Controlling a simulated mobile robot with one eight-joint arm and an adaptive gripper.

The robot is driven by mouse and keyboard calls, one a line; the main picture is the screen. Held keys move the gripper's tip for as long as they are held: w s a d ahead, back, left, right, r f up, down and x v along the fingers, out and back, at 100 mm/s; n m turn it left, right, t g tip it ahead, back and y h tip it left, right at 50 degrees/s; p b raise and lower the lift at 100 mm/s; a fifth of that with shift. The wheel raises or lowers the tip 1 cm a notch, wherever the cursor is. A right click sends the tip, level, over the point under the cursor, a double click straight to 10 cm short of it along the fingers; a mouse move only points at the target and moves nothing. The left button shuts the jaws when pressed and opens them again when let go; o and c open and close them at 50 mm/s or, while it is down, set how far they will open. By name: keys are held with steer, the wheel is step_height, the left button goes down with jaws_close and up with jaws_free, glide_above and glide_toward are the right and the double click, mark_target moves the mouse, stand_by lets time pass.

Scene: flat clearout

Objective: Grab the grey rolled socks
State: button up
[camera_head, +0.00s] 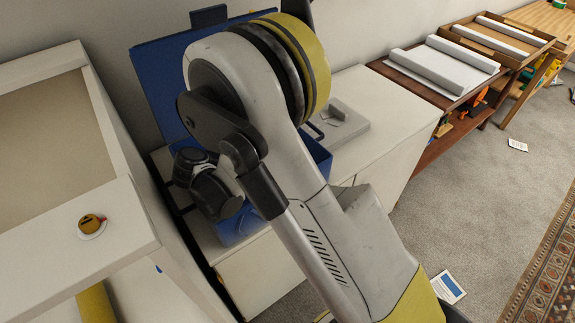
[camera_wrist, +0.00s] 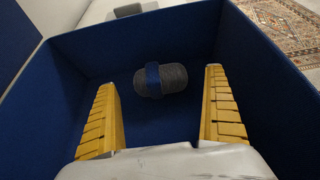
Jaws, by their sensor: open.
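The grey rolled socks (camera_wrist: 174,78) lie on the floor of a blue box (camera_wrist: 262,70), with a blue band around them. In the wrist view they sit ahead of my gripper (camera_wrist: 160,108), roughly centred between the fingertips. My gripper is open, with its two yellow ribbed fingers apart and nothing between them. The fingers point into the box and do not touch the socks. In the head view the blue box (camera_head: 318,158) stands on a white cabinet with its lid raised. My arm hides much of it, and the socks are hidden there.
The box walls rise close around my gripper. A grey object (camera_head: 338,122) lies on the white cabinet (camera_head: 385,125) beside the box. A small yellow cup on a saucer (camera_head: 92,225) stands on the white unit at left.

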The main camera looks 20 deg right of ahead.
steer(key=b+x, duration=0.1)
steer(key=x, duration=0.3)
steer(key=shift+b, duration=0.3)
steer(key=shift+a, duration=0.1)
steer(key=c, duration=1.1)
steer(key=shift+o, duration=0.2)
